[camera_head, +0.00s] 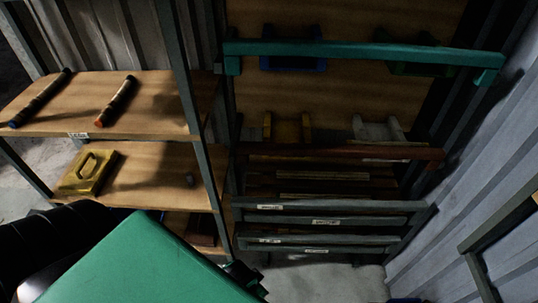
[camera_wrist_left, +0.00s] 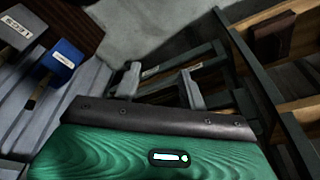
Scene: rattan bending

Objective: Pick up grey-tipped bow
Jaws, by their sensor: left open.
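A light grey U-shaped piece (camera_head: 378,130) with two prongs sits in the rack at the back, right of a yellow one (camera_head: 287,128). Lower in the rack are several grey bars (camera_head: 330,221) with white labels. I cannot tell for sure which piece is the grey-tipped bow. My left gripper (camera_head: 250,281) is at the bottom of the head view, in front of and below the rack, apart from it. In the left wrist view my left gripper (camera_wrist_left: 162,84) has its fingers spread, with labelled bars beyond and nothing between them. My right gripper is out of view.
A teal bar (camera_head: 360,50) and a red bar (camera_head: 340,151) cross the rack. The left shelf holds two dark rods, one blue-ended (camera_head: 40,98), one orange-ended (camera_head: 117,101), and a yellow tool (camera_head: 88,172) below. A ridged grey wall (camera_head: 480,160) closes the right.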

